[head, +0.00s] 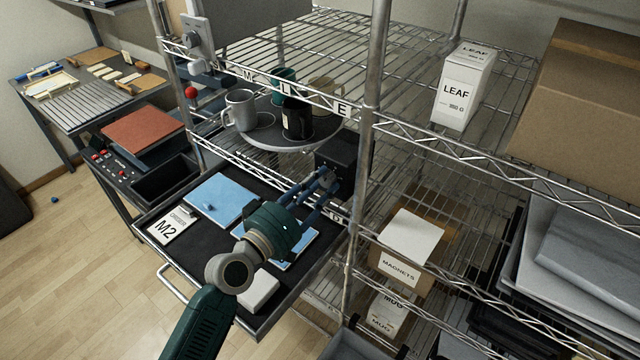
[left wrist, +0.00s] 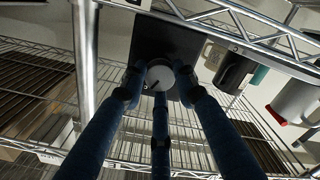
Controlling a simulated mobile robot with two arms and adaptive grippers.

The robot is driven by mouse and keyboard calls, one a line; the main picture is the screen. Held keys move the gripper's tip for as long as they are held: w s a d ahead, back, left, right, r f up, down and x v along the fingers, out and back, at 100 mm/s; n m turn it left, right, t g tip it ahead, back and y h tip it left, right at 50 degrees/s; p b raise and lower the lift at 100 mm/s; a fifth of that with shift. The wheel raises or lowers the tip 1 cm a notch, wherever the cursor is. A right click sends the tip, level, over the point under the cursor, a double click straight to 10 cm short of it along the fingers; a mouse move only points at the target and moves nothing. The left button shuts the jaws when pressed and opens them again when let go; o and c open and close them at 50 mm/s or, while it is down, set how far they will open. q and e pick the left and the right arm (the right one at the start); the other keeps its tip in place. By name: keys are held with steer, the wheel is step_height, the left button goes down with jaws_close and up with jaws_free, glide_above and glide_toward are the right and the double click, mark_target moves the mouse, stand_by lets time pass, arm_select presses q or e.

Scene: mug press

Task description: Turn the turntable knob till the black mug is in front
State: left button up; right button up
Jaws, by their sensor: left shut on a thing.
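The round turntable (head: 277,143) sits on a wire shelf, with a black box (head: 341,150) at its right. The black mug (head: 297,120) stands near the turntable's front right edge, and it also shows in the left wrist view (left wrist: 235,72). A grey mug (head: 240,108) stands at the left, a teal mug (head: 284,82) at the back and a beige mug (head: 327,92) at the back right. My left gripper (head: 326,182) is shut on the pale round knob (left wrist: 160,75) on the box's face. In the head view the fingers hide the knob. My right gripper is not in view.
A shelf post (head: 374,70) stands right of the box.

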arm_select(q)
steer(key=shift+f, duration=0.2)
steer(key=o, duration=1.1)
steer(key=shift+r, duration=0.1)
steer(key=shift+o, duration=0.2)
steer(key=shift+s+a, duration=0.15)
steer(key=shift+s, duration=0.05)
steer(key=v, duration=1.1)
steer(key=shift+s+a, duration=0.15)
steer(key=shift+s, duration=0.1)
